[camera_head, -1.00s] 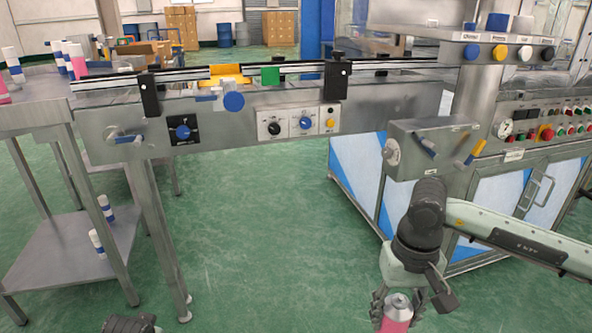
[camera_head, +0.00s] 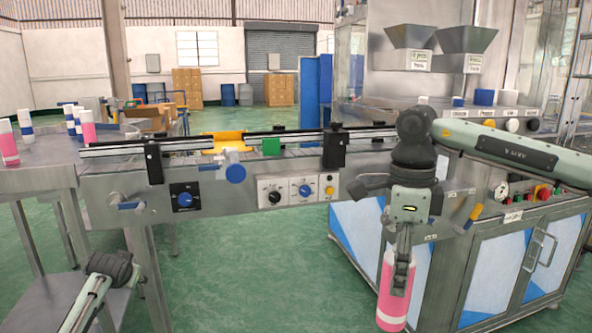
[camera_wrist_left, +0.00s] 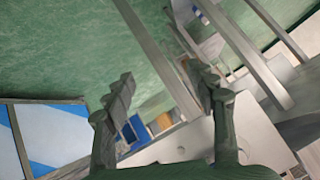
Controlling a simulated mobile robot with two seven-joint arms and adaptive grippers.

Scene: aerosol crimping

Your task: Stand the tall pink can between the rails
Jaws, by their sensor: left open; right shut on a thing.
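The tall pink can (camera_head: 395,292) hangs upright in my right gripper (camera_head: 402,250), which is shut on its top end. It is in front of the machine cabinet at the right of the head view, lower than the rails. The rails (camera_head: 290,137) run along the top of the conveyor, up and to the left of the can. The can's top is partly hidden by the fingers. My left gripper (camera_wrist_left: 165,88) is open and empty in the left wrist view. In the head view only part of my left arm shows at the lower left.
Black clamp posts (camera_head: 153,162), a green block (camera_head: 271,147) and a yellow piece (camera_head: 227,141) sit along the rails. Control knobs (camera_head: 286,192) are on the conveyor's front. Another pink can (camera_head: 88,128) and several blue-and-white ones stand on the left table (camera_head: 40,178).

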